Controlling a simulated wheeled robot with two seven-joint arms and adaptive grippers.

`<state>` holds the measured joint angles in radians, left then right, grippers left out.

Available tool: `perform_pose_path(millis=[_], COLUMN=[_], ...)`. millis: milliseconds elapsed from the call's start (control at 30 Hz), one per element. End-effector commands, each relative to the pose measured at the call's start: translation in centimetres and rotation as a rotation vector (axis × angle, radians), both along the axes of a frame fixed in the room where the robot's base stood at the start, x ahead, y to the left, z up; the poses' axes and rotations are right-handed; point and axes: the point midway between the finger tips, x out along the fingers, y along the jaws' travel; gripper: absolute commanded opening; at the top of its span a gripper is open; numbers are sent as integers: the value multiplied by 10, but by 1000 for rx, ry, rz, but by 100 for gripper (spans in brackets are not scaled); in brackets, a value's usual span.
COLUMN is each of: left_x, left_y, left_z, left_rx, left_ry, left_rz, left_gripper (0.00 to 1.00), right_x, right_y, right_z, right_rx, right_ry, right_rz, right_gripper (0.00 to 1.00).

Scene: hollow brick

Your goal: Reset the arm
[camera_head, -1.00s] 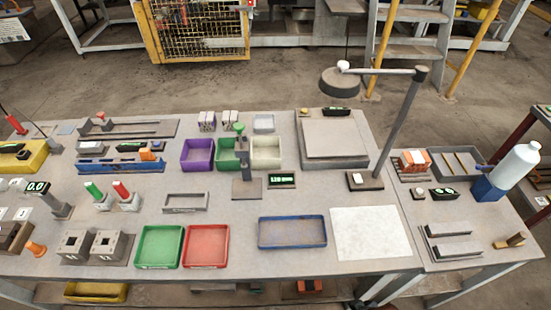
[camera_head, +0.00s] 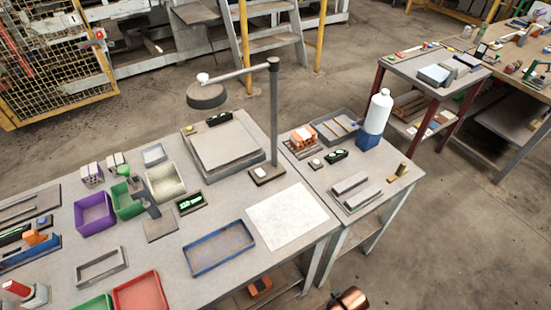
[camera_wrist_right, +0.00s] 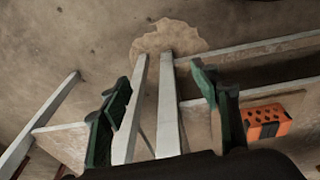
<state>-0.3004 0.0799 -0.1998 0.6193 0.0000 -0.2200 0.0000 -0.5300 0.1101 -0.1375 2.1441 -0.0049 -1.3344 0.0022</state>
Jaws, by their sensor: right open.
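My right gripper (camera_wrist_right: 161,82) is open and empty in the right wrist view. Its two dark green fingers are spread wide, with pale metal bars and the concrete floor behind them. An orange hollow brick (camera_wrist_right: 266,121) with dark holes lies to the right of the right finger, apart from it. In the head view, an orange object (camera_head: 260,287) shows low beneath the main table, partly hidden. Orange bricks (camera_head: 301,137) sit on the smaller table at right.
The main table (camera_head: 225,290) holds a blue tray (camera_head: 219,247), purple bin (camera_head: 95,213), white sheet (camera_head: 294,216) and tall lamp (camera_head: 273,110). A white bottle (camera_head: 379,112) stands on the smaller table. Open floor (camera_head: 450,210) lies to the right, before a red-legged bench (camera_head: 440,72).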

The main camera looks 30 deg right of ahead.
Motion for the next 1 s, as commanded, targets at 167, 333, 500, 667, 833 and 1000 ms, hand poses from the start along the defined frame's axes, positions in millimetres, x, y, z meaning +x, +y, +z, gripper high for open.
perform_pose_path(millis=[167,333,500,667,833,1000], left_x=[7,15,22,28,33,35], left_y=[0,0,0,0,0,0], left_z=[15,31,46,60,72,77], left_rx=[0,1,0,0,0,0], left_ry=[-12,-25,-37,-46,-54,-57], left_rz=[0,0,-1,-1,-1,-1], left_gripper=[40,40,40,40,40,40], right_x=[-10,-37,-82,-137,-192,-222], right_y=[4,9,13,14,13,11], right_z=[-58,-128,-187,-227,-249,-255], right_rx=[9,19,26,32,35,36], right_ry=[24,49,75,99,120,130], right_rz=[12,28,47,65,81,90], right_gripper=[57,57,57,57,57,57])
